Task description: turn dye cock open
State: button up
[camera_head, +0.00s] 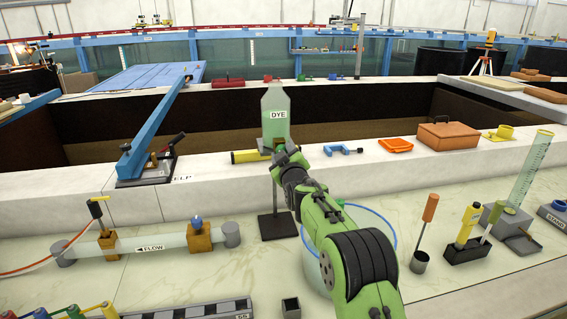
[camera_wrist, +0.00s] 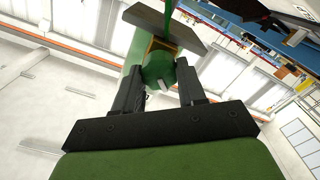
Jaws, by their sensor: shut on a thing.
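The pale green dye bottle (camera_head: 275,131), labelled DYE, stands upright on a stand with a dark square base (camera_head: 277,226). My gripper (camera_head: 281,153) is just below the bottle, and my arm reaches up to it from the lower right. In the wrist view my black fingers (camera_wrist: 160,80) are closed around a round green piece (camera_wrist: 158,68) with a small pale tip, which appears to be the dye cock. A brass-coloured part shows behind it. In the head view my gripper hides the cock, so its turn position cannot be told there.
A clear flow tube (camera_head: 150,244) with clamps lies to the left. A blue-rimmed clear vessel (camera_head: 391,240) is partly behind my arm. A screwdriver-like tool (camera_head: 428,212) and a yellow-bodied tool (camera_head: 467,226) stand at the right. A blue lever (camera_head: 150,130) rises on the ledge.

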jog(key=shift+a+f+n+b, duration=0.1)
jog(key=shift+n+b, duration=0.7)
jog(key=shift+n, duration=1.3)
jog(key=shift+f+n+b, duration=0.1)
jog(key=shift+n+b, duration=0.7)
jog(key=shift+n, duration=1.3)
jog(key=o, duration=1)
jog(key=shift+r, duration=0.1)
jog(key=shift+o, duration=0.2)
jog(key=shift+s, duration=0.1)
jog(key=s+d+b, duration=0.2)
jog(key=s+d, duration=0.1)
jog(key=s, duration=1.2)
jog(key=shift+s, duration=0.15)
